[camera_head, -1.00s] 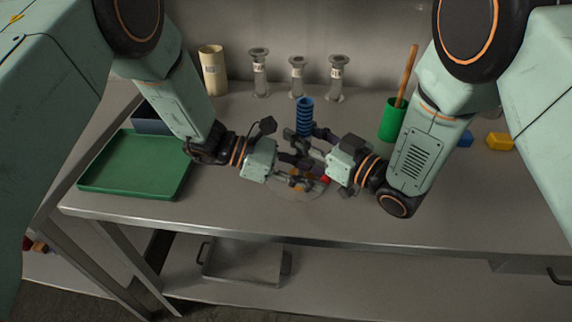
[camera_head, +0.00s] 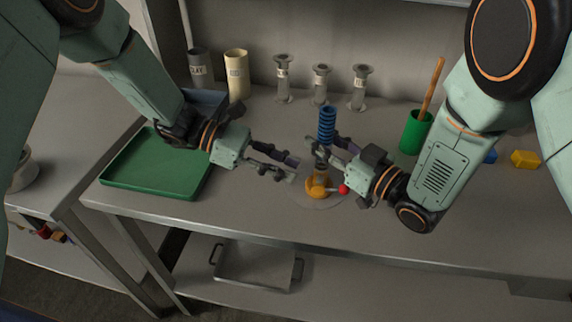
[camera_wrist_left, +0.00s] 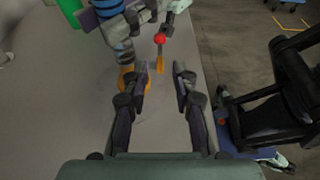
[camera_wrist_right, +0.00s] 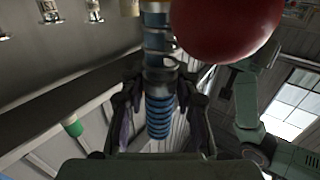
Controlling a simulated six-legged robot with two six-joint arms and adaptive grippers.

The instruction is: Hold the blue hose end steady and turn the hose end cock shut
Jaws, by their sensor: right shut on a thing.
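The blue ribbed hose end (camera_head: 327,125) stands upright above a metal fitting and an orange cock body (camera_head: 317,187). The cock's lever ends in a red ball (camera_head: 343,189), pointing right in the head view. My right gripper (camera_head: 327,153) is shut on the hose end, which sits between its fingers in the right wrist view (camera_wrist_right: 160,115); the exact contact is partly hidden. My left gripper (camera_head: 293,170) is open and empty, left of the cock and apart from it. In the left wrist view, the orange lever (camera_wrist_left: 160,65) and red ball (camera_wrist_left: 160,39) lie just beyond its parted fingertips.
A green tray (camera_head: 118,181) lies at the left on the table. A green cup (camera_head: 414,135) with a wooden stick stands at the right, near a yellow block (camera_head: 525,158). Several glass pieces and a cream cylinder (camera_head: 237,75) stand along the back. The front of the table is clear.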

